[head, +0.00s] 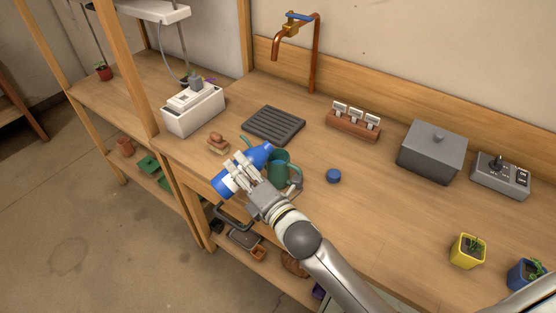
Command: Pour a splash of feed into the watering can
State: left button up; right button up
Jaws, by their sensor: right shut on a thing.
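A blue bottle (256,156) with a pale label is held tilted, its upper right end close to the rim of the green watering can (279,173). My right gripper (241,176) is shut on the bottle, with its fingers across the bottle's middle. The can stands upright on the bench, partly hidden by my gripper and the bottle. I cannot tell whether the bottle touches the can or whether any liquid is flowing. A round blue cap (333,176) lies on the bench to the right of the can. My left gripper is out of view.
A dark slatted tray (273,125) lies behind the can, below a copper tap (294,38). A white box (193,109) and small stacked pots (217,143) stand left. A grey lidded box (432,150), a switch box (500,175) and a yellow pot (467,251) stand right.

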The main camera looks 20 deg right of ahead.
aim_at(248, 176)
jog(key=shift+w+d+f+n+b, duration=0.1)
jog(key=shift+d+f+n+b, duration=0.1)
jog(key=shift+f+n, duration=0.4)
jog(key=shift+w+d+f+n+b, duration=0.1)
jog(key=shift+d+f+n+b, duration=0.1)
jog(key=shift+n, duration=0.7)
jog(key=r+n+p, duration=0.2)
jog(key=r+p, duration=0.1)
jog(key=shift+w+d, duration=0.15)
jog(key=shift+d, duration=0.25)
jog(key=shift+r+n+p, duration=0.35)
jog(key=shift+n+p, duration=0.05)
jog(key=shift+p, duration=0.25)
jog(key=f+n+b, duration=0.2)
jog(key=f, duration=0.1)
jog(key=f+n+b, duration=0.1)
jog(key=f+b, duration=0.1)
jog(key=shift+a+n, duration=0.3)
jog(key=shift+a+r+n+p, duration=0.1)
jog(key=shift+r+n+p, duration=0.1)
jog(key=shift+n+p, duration=0.25)
jog(key=shift+n, duration=0.45)
jog(key=shift+s+a+f+n, duration=0.1)
jog(key=shift+f+n, duration=0.05)
jog(key=shift+n, duration=0.45)
jog(key=shift+s+a+f+n, duration=0.1)
jog(key=shift+n, duration=0.5)
